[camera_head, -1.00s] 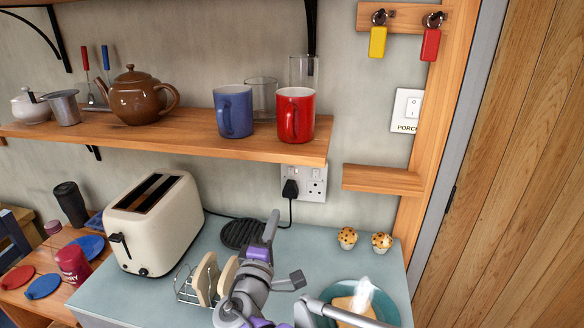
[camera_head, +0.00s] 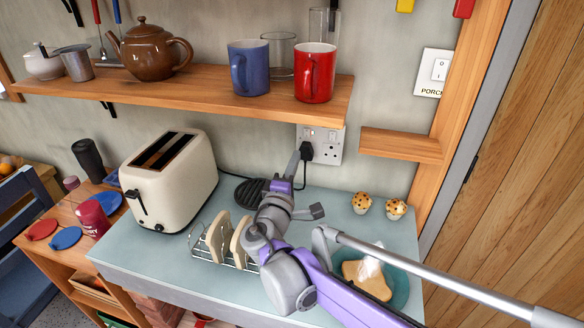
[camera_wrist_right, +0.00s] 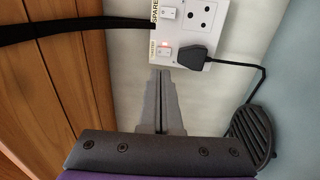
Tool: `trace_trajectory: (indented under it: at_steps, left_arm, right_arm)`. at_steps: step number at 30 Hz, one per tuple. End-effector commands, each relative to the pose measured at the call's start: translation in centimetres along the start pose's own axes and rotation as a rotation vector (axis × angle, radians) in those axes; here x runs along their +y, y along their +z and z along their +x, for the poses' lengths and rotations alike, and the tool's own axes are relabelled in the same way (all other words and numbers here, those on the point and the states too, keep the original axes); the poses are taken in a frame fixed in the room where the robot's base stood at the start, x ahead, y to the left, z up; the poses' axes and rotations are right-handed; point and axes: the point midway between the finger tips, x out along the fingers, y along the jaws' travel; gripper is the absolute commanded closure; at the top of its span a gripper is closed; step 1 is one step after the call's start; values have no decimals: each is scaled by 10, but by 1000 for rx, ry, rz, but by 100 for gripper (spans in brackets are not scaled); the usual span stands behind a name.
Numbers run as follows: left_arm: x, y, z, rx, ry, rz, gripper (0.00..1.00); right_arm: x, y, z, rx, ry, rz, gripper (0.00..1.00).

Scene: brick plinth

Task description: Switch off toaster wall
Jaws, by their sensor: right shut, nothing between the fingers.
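The white double wall socket (camera_head: 334,153) is under the shelf, with a black plug (camera_head: 306,152) in its left half. In the right wrist view the socket (camera_wrist_right: 186,24) carries labels reading SPARE and, small, apparently TOASTER. My right gripper (camera_head: 294,162) is shut and empty. In the right wrist view its tips (camera_wrist_right: 160,74) are just short of that switch; contact cannot be told. The cream toaster (camera_head: 172,180) stands on the counter. My left gripper is not in view.
The wooden shelf (camera_head: 190,88) with mugs and a teapot overhangs the socket. A small ledge (camera_head: 400,145) is right of the socket.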

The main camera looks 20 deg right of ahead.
Motion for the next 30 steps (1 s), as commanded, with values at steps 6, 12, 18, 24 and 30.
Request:
trace_trajectory:
  at_steps: [6,12,18,24,30]
  left_arm:
    - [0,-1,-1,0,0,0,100]
    - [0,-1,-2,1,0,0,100]
    - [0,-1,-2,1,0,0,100]
    - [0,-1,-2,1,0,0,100]
    - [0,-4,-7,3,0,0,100]
  right_arm:
    - [0,1,49,-3,0,-1,100]
    - [0,1,78,-2,0,0,100]
    - [0,0,89,0,-1,1,100]
    - [0,0,90,1,-1,1,100]
    - [2,0,93,0,0,1,100]
